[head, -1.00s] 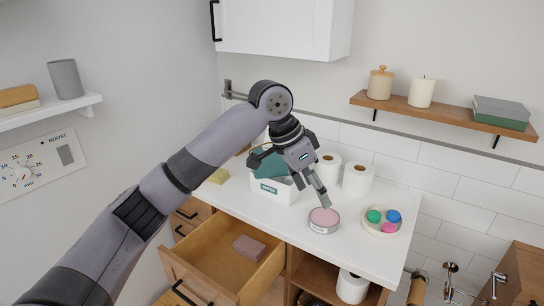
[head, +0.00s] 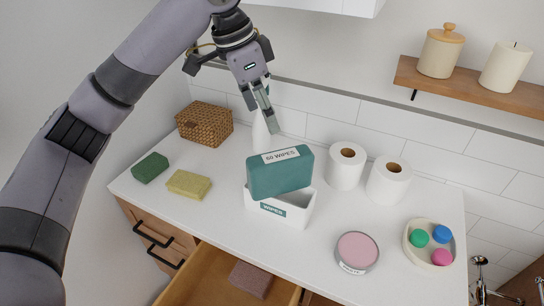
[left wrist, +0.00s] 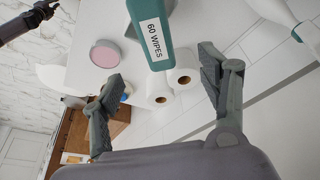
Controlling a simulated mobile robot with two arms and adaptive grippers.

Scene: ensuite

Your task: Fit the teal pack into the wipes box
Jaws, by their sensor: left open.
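The teal pack (head: 280,175), labelled "60 WIPES", sits tilted at the mouth of the white wipes box (head: 283,215). Its lower edge is hidden by the box front, and most of it stands above the rim. In the left wrist view the pack (left wrist: 153,38) shows at the top, beyond the fingers. My left gripper (head: 266,112) is open and empty, above and behind the pack in the head view; its open fingers (left wrist: 160,72) also show in the left wrist view. Part of my right arm, perhaps its gripper, shows small at that view's top left.
Two paper rolls (head: 346,166) stand right of the box, with a white bottle (head: 262,136) behind it. A pink-topped tin (head: 357,250) and a dish of coloured caps (head: 408,240) are at right. Sponges (head: 189,184) and a basket (head: 204,125) are at left. A drawer (head: 205,278) stands open in front.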

